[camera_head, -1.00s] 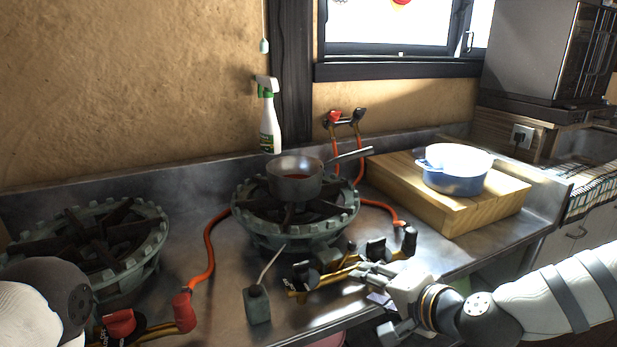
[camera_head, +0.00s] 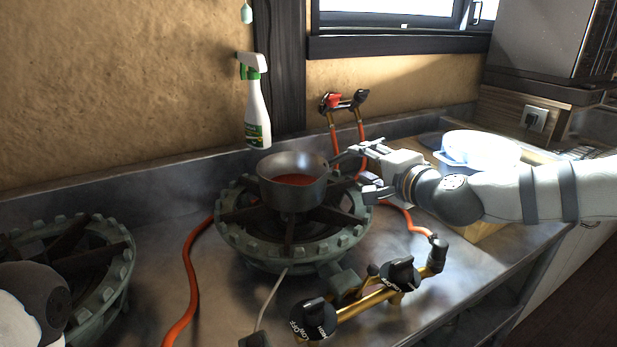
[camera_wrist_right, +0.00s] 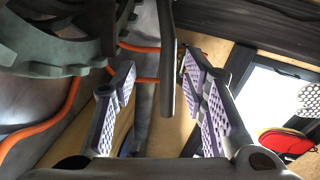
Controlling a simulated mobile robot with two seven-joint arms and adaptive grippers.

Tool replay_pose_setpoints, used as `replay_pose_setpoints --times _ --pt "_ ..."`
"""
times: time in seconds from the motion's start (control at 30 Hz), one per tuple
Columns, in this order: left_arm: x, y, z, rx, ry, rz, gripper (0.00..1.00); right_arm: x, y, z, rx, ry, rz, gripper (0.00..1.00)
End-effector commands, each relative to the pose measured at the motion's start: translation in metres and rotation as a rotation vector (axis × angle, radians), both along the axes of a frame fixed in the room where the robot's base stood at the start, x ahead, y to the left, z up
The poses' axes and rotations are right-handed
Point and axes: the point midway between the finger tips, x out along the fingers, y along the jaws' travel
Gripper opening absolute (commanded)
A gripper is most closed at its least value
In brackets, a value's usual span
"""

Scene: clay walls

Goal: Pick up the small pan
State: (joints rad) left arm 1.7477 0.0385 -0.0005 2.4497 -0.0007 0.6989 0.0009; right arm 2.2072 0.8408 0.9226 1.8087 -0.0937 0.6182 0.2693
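The small pan (camera_head: 292,184) is a grey metal saucepan with red contents, upright on the green ring burner (camera_head: 232,237). Its handle points right toward my right gripper (camera_head: 362,168), which largely covers it in the head view. In the right wrist view the dark handle (camera_wrist_right: 168,62) runs between the two spread, purple-padded fingers of the right gripper (camera_wrist_right: 158,68), with gaps on both sides. The right gripper is open. Part of my left arm shows at the lower left of the head view, but its gripper is out of view.
A white and blue pot (camera_head: 478,150) stands on a wooden block behind my right arm. Gas knobs (camera_head: 400,273) on a brass pipe sit in front. A second burner (camera_head: 118,262) is at left. Orange hoses cross the counter.

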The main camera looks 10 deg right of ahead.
Motion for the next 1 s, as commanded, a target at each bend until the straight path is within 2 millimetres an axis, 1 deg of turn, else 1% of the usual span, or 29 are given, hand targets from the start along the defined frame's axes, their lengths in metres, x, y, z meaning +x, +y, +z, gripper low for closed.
replay_pose_setpoints --times 0.07,0.2,0.3,0.4,0.57,0.67,0.7,0.73,0.77,1.0 --pt "-0.001 0.0 -0.002 0.0 0.003 0.0 0.5 0.009 0.003 -0.001 0.0 -0.001 0.0 0.4" --pt "-0.002 0.0 -0.003 0.001 0.007 0.0 0.5 0.036 0.011 0.001 0.0 -0.002 0.001 0.4" --pt "-0.005 0.0 -0.007 0.0 0.018 -0.001 0.5 0.051 0.014 -0.004 0.0 0.001 0.0 0.4" --pt "-0.006 0.0 -0.007 0.0 0.02 -0.001 0.5 0.056 0.015 -0.003 0.001 -0.001 0.0 0.4" --pt "-0.005 0.0 -0.007 0.0 0.018 -0.001 0.5 0.056 0.015 -0.001 0.001 -0.003 0.0 0.4" --pt "-0.005 0.0 -0.006 0.0 0.018 -0.001 0.5 0.056 0.015 -0.001 0.001 -0.003 0.0 0.19" --pt "-0.005 0.0 -0.006 0.0 0.018 -0.001 0.5 0.056 0.015 -0.001 0.001 -0.003 0.0 0.1" --pt "-0.005 0.0 -0.006 0.0 0.018 -0.001 0.5 0.056 0.015 -0.001 0.001 -0.003 0.0 0.03" --pt "-0.005 0.0 -0.006 0.0 0.018 -0.001 0.5 0.056 0.015 -0.001 0.001 -0.003 0.0 0.0" --pt "-0.005 0.0 -0.006 0.0 0.018 -0.001 0.5 0.056 0.015 0.0 0.002 -0.006 -0.001 0.0"
